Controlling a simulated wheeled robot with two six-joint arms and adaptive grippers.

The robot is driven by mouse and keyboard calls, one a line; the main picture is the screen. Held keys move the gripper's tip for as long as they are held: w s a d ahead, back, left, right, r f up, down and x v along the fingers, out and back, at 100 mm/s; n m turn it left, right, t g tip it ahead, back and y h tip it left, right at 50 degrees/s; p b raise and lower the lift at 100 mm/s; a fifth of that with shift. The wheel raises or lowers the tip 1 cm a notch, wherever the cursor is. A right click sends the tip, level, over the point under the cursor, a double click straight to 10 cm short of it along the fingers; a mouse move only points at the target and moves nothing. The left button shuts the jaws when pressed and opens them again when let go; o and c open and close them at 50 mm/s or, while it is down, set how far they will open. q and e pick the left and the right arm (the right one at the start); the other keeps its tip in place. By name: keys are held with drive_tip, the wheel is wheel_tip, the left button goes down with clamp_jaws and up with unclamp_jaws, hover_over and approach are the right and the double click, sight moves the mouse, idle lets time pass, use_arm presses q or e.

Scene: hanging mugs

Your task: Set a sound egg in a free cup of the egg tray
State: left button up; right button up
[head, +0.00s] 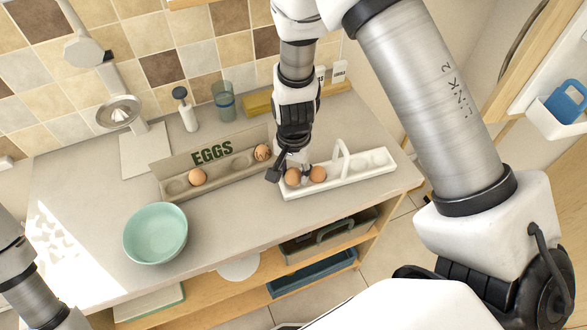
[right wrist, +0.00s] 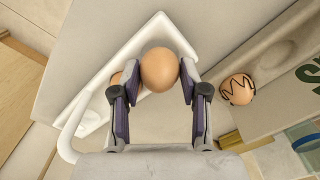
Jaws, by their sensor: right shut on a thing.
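The white egg tray (head: 350,176) with an upright handle stands at the right of the counter. My right gripper (head: 290,170) is over its left end, shut on a plain brown egg (head: 293,178). In the right wrist view this egg (right wrist: 160,69) sits between the fingertips and shows no crack. Whether it touches its cup is hidden. A second brown egg (head: 318,174) sits in the tray beside it, mostly behind a finger in the wrist view. The EGGS box (head: 223,166) holds a brown egg (head: 197,177) and an egg with a dark zigzag crack (right wrist: 237,89).
A green bowl (head: 155,233) stands at the front left of the counter. A soap bottle (head: 186,110), a glass (head: 223,100) and a yellow block (head: 258,104) stand along the tiled wall. The counter between bowl and white tray is clear.

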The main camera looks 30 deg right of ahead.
sight(294, 169)
drive_tip(key=shift+f+b, duration=0.8)
drive_tip(key=shift+f, duration=0.3)
idle(0.3)
drive_tip(key=o, duration=0.7)
wheel_tip(294, 169, up, 12)
drive_tip(key=shift+r, duration=0.1)
